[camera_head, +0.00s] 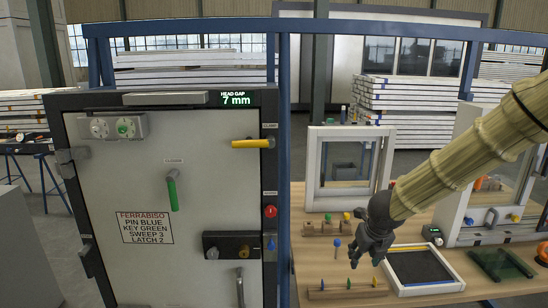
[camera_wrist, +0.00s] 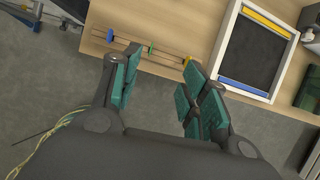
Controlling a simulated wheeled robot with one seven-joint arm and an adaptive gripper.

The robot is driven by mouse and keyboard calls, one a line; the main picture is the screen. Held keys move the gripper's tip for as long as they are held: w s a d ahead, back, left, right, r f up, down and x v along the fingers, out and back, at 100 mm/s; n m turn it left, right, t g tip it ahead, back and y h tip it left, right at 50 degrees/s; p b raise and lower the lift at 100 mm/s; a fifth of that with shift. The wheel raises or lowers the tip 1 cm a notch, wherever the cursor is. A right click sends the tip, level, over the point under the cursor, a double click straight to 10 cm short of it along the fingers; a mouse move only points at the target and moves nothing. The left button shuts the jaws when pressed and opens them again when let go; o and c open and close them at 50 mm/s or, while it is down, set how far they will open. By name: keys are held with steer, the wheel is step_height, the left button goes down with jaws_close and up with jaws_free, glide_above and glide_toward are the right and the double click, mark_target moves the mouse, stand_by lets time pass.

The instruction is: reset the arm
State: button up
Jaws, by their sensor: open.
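My arm (camera_head: 470,150) reaches in from the right in the head view, wrapped in a tan sleeve. My gripper (camera_head: 373,245) hangs at its end above the wooden bench, pointing down. In the wrist view my gripper (camera_wrist: 160,95) shows two teal-padded fingers spread apart with nothing between them. Beyond the fingers, the bench edge holds a rail with blue, green and yellow pieces (camera_wrist: 150,49). The gripper looks clear of the rail and the white-framed tray (camera_head: 424,289).
A grey cabinet door (camera_head: 120,180) with a yellow handle (camera_head: 251,143), a green lever (camera_head: 172,193) and a latch box stands at left. A blue post (camera_head: 284,170) separates it from the bench (camera_head: 325,262). A white window frame (camera_head: 311,170) stands at the back of the bench.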

steer(key=s+d+f+n+g+h, duration=0.1)
steer(key=s+d+f+n, duration=0.1)
steer(key=s+f+n, duration=0.95)
steer(key=s+d+f+n+g+h, duration=0.15)
steer(key=s+f+n, duration=0.55)
steer(key=f, duration=0.9)
steer(key=s+a+f+n, duration=0.1)
steer(key=s+f+n, duration=0.2)
steer(key=s+n, duration=0.2)
steer(key=s+a+f+n+g+y, duration=0.1)
steer(key=s+f+n, duration=0.3)
steer(key=s, duration=0.6)
steer(key=s+a+f+n+g+y, duration=0.1)
steer(key=s+a+f+n, duration=0.2)
steer(key=s+n, duration=0.3)
steer(key=shift+s+f+n, duration=0.35)
steer(key=shift+s+f, duration=0.15)
steer(key=shift+s, duration=0.3)
steer(key=shift+y, duration=0.25)
